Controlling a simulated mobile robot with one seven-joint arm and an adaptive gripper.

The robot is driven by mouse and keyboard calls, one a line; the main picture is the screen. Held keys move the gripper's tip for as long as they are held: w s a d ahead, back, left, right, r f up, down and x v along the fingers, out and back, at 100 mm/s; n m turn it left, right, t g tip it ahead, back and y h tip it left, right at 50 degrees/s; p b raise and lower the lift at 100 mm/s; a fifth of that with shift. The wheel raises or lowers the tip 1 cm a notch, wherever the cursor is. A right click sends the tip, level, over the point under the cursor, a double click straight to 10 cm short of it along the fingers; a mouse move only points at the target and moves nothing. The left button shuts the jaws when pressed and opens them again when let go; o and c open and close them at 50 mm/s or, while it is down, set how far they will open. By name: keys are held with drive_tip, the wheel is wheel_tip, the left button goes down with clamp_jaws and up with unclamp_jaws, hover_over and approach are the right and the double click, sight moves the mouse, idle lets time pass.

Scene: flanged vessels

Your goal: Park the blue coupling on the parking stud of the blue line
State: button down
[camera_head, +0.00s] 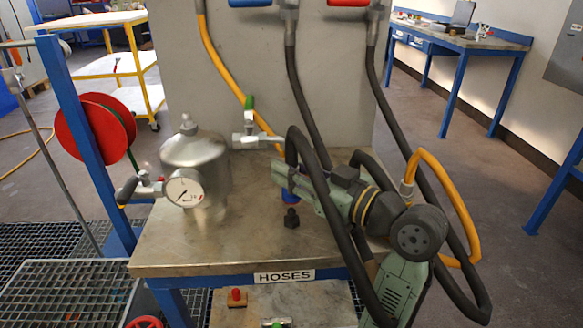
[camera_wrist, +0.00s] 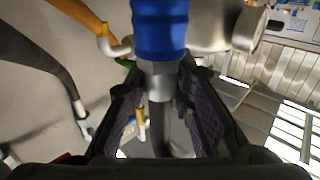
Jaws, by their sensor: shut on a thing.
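The blue coupling (camera_wrist: 160,30) hangs below my gripper, with its grey neck (camera_wrist: 160,85) between the two dark fingers in the wrist view. My gripper (camera_wrist: 160,100) is shut on it. In the head view only a small part of the blue coupling (camera_head: 289,195) shows, under my gripper (camera_head: 286,178). A short black stud (camera_head: 291,218) stands on the bench directly below it in the picture. I cannot tell whether coupling and stud touch. A dark hose (camera_head: 300,138) loops up from behind my gripper. My arm hides part of the bench to the right.
A steel vessel (camera_head: 195,165) with a gauge (camera_head: 184,188) stands left on the bench (camera_head: 230,245). A valve with a green handle (camera_head: 249,104) sits behind. Dark hoses and a yellow hose (camera_head: 225,70) hang before the grey panel (camera_head: 255,60). The bench front is clear.

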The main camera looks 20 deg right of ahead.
drive_tip(key=shift+f+b, duration=0.35)
drive_tip(key=shift+f, duration=0.35)
drive_tip(key=shift+f+b, duration=1.8)
drive_tip(key=shift+b, duration=0.1)
idle(1.2)
drive_tip(key=c, duration=1.3)
unclamp_jaws()
drive_tip(key=shift+s, duration=0.1)
drive_tip(key=v, duration=1.2)
drive_tip(key=shift+r, duration=0.1)
